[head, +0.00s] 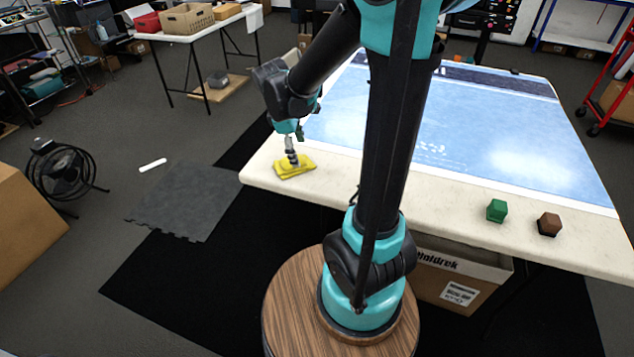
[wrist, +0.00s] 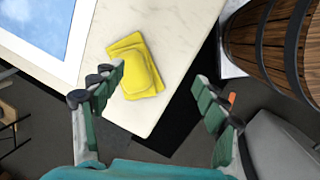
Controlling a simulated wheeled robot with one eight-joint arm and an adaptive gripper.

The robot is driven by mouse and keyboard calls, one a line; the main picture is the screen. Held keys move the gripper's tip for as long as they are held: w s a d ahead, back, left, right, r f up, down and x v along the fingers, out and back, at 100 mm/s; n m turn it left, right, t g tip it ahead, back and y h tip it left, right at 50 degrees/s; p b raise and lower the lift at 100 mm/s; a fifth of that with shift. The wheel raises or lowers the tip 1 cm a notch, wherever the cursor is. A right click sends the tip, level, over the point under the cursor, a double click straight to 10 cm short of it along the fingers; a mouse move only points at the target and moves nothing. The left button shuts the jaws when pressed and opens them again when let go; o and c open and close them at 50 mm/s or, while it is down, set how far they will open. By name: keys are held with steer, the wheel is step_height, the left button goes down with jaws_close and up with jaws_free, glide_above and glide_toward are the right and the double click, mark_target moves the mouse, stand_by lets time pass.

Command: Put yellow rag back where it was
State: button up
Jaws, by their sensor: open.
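The yellow rag (head: 296,170) lies folded on the white table's front left corner in the head view. It also shows in the wrist view (wrist: 138,68), flat on the tabletop close to the table's edge. My gripper (head: 293,158) is over the rag in the head view, pointing down. In the wrist view my gripper (wrist: 158,92) is open, its two fingers wide apart, with nothing held between them. The rag lies beyond the fingertips, closer to the left finger. The head view does not clearly show whether the gripper touches the rag.
The white table (head: 405,187) carries a blue mat (head: 470,125). A green cube (head: 497,210) and a brown cube (head: 549,224) stand at its front right. A cardboard box (head: 455,275) is under the table. A wooden barrel (wrist: 275,45) appears in the wrist view.

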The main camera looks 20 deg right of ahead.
steer(key=s+d+f+m+t+y, duration=0.1)
steer(key=s+d+f+m, duration=0.1)
steer(key=s+m, duration=0.4)
steer(key=s+d+f+m+t+y, duration=0.1)
steer(key=s+f+m, duration=0.2)
steer(key=s+m, duration=0.4)
steer(key=shift+s+d+t+y, duration=0.3)
steer(key=shift+s+d, duration=0.05)
steer(key=shift+s, duration=0.3)
